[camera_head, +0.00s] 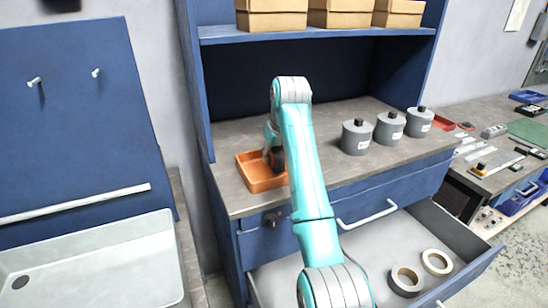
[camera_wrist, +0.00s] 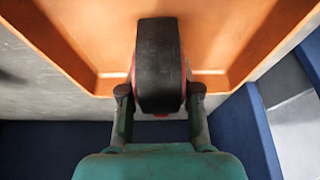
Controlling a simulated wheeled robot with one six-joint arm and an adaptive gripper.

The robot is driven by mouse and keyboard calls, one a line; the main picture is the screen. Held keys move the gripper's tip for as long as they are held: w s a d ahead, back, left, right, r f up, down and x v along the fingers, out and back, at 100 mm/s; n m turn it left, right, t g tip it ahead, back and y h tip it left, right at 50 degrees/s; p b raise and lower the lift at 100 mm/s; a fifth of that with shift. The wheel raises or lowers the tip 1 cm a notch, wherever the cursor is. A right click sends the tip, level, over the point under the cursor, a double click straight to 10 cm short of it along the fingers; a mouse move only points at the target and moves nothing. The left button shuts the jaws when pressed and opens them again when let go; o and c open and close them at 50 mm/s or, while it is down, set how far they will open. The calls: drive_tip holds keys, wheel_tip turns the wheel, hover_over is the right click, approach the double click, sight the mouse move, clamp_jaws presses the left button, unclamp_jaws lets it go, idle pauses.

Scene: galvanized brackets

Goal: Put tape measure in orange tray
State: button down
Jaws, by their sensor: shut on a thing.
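The orange tray (camera_head: 258,181) sits on the grey countertop at the left end of the blue workbench. In the wrist view the tray (camera_wrist: 85,25) fills the upper part. My gripper (camera_wrist: 160,95) is shut on the tape measure (camera_wrist: 159,62), a black body with red edges, one finger on each side. The tape measure is over the tray's inside, near one wall. I cannot tell whether it touches the tray floor. In the head view my arm hides most of the tape measure, and my gripper (camera_head: 272,158) shows over the tray.
Several grey canisters, one of them here (camera_head: 357,137), stand to the right on the countertop. An open drawer (camera_head: 340,262) holds two tape rolls (camera_head: 405,281). Cardboard boxes (camera_head: 272,15) sit on the shelf above. A white sink (camera_head: 95,262) is at left.

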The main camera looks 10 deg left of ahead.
drive_tip(key=shift+f, duration=0.4)
drive_tip(key=shift+f, duration=0.1)
drive_tip(key=c, duration=0.8)
unclamp_jaws()
